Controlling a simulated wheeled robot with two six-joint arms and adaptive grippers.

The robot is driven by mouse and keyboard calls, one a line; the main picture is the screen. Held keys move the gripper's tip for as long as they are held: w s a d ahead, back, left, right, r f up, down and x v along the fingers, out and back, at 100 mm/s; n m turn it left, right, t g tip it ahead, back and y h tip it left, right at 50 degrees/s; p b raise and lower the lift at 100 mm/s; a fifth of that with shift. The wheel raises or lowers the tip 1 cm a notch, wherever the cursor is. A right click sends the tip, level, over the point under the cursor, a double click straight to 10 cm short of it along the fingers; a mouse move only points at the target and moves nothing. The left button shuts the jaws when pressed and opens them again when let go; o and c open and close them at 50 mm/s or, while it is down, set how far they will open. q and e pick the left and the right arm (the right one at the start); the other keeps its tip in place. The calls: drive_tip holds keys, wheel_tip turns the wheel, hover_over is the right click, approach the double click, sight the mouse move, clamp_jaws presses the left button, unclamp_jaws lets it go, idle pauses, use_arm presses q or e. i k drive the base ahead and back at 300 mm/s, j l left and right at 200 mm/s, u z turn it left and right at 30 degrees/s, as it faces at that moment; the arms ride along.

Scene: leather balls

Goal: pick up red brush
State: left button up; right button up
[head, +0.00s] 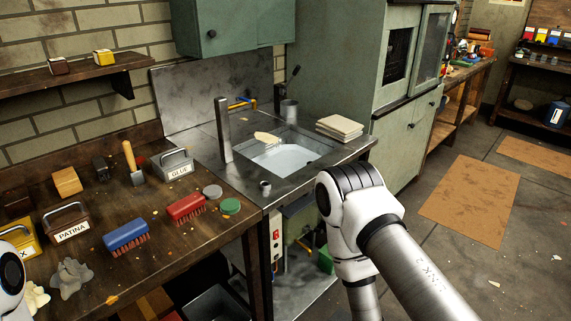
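The red brush (186,208) lies bristles down on the wooden workbench (165,254), near its right end beside the sink. A similar blue brush (126,238) lies to its left. My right arm comes in from the lower right and bends in front of the sink cabinet; its gripper is outside the picture. A small piece of my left arm shows at the left edge; its gripper is also outside the picture. Nothing touches the red brush.
Two round tins, a grey one (212,191) and a green one (230,206), sit just right of the red brush. A GLUE box (177,163) stands behind it. A PATINA box (70,229) and a grey rag (72,279) are farther left. The metal sink (287,157) adjoins the bench.

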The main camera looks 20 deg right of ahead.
sight(182, 212)
drive_tip(key=j+z, duration=0.3)
drive_tip(key=z, duration=0.2)
drive_tip(key=j+z, duration=0.3)
drive_tip(key=z, duration=0.2)
drive_tip(key=j+z, duration=0.3)
drive_tip(key=z, duration=0.15)
drive_tip(key=k, duration=0.05)
